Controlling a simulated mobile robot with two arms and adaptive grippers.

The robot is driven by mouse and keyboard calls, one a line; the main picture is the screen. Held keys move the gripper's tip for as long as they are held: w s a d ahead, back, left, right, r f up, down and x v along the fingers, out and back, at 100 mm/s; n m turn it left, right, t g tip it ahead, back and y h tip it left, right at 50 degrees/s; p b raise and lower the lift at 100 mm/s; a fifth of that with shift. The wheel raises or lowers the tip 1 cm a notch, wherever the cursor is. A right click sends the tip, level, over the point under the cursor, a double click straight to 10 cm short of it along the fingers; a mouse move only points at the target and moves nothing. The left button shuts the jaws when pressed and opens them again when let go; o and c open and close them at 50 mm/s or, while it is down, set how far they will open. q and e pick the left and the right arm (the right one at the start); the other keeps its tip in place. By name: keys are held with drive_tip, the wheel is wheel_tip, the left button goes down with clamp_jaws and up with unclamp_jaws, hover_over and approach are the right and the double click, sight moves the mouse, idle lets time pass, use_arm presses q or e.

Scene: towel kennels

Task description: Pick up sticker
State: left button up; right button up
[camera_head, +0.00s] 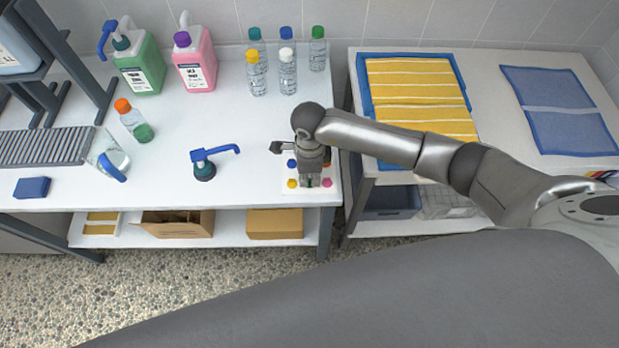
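A white sheet (309,191) with coloured round stickers lies near the front right corner of the left table. A blue sticker (291,163) and a yellow sticker (292,183) show on its left side. A pink sticker (327,183) shows at its right front. My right gripper (309,183) points down over the middle of the sheet and hides part of it. A bit of green shows at its fingertips. Whether the fingers are open or shut, or touch the sheet, I cannot tell. My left gripper is not in view.
A blue pump top (205,165) stands left of the sheet. Several capped bottles (288,72) stand behind. A green jug (140,62) and a pink jug (195,58) stand at back left. A blue tray (364,85) with yellow striped towels (420,95) lies on the right table.

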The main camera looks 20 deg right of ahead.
drive_tip(key=shift+f, duration=0.15)
clamp_jaws()
